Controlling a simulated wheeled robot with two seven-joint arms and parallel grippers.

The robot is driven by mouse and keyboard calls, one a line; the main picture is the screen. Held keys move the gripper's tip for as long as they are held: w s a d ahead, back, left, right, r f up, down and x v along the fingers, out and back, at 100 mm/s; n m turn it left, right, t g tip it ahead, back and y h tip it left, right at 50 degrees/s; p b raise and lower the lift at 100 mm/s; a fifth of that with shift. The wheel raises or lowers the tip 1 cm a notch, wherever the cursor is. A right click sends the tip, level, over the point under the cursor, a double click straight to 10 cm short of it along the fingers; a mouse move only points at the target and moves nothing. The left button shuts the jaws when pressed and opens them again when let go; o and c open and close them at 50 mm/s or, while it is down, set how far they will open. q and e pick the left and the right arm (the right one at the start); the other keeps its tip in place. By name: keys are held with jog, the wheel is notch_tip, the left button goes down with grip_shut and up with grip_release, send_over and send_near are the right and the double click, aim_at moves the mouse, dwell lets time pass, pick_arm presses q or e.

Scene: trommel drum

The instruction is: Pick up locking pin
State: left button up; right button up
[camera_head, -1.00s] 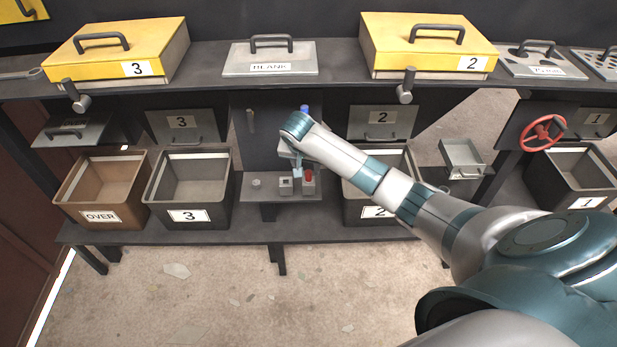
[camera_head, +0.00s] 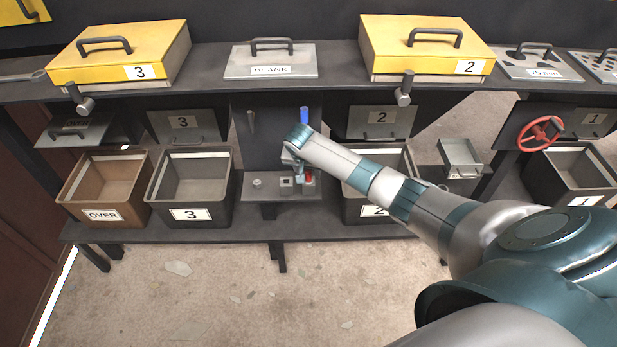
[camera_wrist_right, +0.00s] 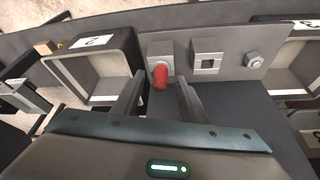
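The locking pin appears to be the red-handled piece (camera_wrist_right: 160,76), set in a grey block on a small grey shelf; in the head view its red part (camera_head: 310,176) shows just beside my gripper. My right gripper (camera_wrist_right: 160,82) is open, with its two fingers on either side of the red handle and visible gaps between. In the head view my right gripper (camera_head: 302,170) is small and partly hidden by my wrist. My left gripper is not in view.
Beside the pin on the shelf (camera_head: 262,195) are a square socket block (camera_wrist_right: 206,62) and a hex bolt (camera_wrist_right: 254,61). Bin 3 (camera_head: 191,214) stands left and bin 2 (camera_head: 372,211) right. A blue handle (camera_head: 304,114) is on the panel above.

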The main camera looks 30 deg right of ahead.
jog(key=shift+w+d+f, duration=0.1)
jog(key=shift+f, duration=0.15)
dwell(0.3)
grip_shut()
jog(key=shift+r, duration=0.15)
notch_tip(320, 180, up, 9)
jog(key=b, duration=0.3)
jog(key=shift+r, duration=0.4)
dwell(0.4)
